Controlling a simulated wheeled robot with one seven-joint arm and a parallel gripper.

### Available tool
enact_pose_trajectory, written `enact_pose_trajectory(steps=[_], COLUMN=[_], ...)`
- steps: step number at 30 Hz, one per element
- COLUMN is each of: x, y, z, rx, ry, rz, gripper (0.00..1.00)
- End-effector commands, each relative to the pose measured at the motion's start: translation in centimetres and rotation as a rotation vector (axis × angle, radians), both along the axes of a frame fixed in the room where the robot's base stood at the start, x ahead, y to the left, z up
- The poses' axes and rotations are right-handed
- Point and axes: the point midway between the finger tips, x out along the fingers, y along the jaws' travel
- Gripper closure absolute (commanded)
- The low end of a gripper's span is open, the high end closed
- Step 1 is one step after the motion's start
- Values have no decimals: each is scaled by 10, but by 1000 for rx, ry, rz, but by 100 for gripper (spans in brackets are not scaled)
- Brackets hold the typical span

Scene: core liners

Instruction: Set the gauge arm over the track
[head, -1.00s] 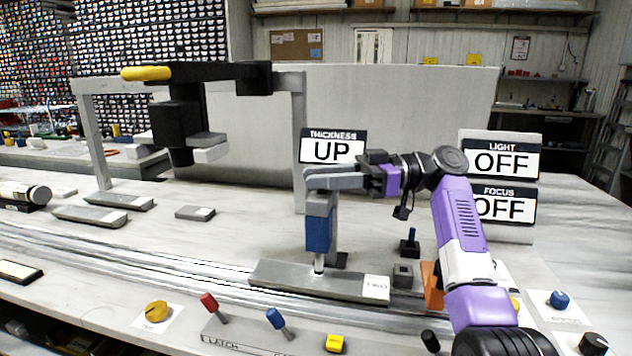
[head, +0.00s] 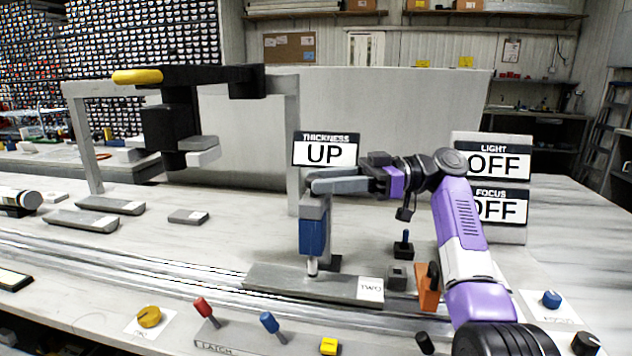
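The gauge (head: 313,237) stands right of the picture's middle, with a grey upper part, a blue body and a pale tip pointing down. Its tip is at or just above a long grey slab (head: 300,284) labelled TWO, which lies along the track (head: 205,273). A grey post shows partly behind the gauge. My gripper (head: 335,183) reaches in from the right at the gauge's top, its grey fingers level with it. Whether they are closed on it is hard to see. A sign (head: 325,149) reads THICKNESS UP.
A tall frame (head: 292,140) with a black unit and yellow handle (head: 137,76) spans the left. Signs read LIGHT OFF (head: 492,160) and FOCUS OFF (head: 500,207). Red (head: 203,308) and blue (head: 270,323) levers and knobs line the front. Loose grey slabs (head: 82,220) lie left.

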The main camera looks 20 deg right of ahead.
Motion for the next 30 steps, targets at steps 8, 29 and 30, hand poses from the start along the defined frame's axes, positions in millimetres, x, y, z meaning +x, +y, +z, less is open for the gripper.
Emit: enact_pose_trajectory(steps=[8, 29, 30], x=[-10, -13, -14], y=[-44, -58, -58], z=[0, 0, 1], rx=[0, -1, -1], ry=[2, 1, 1], rz=[-1, 2, 2], gripper=[64, 64, 64])
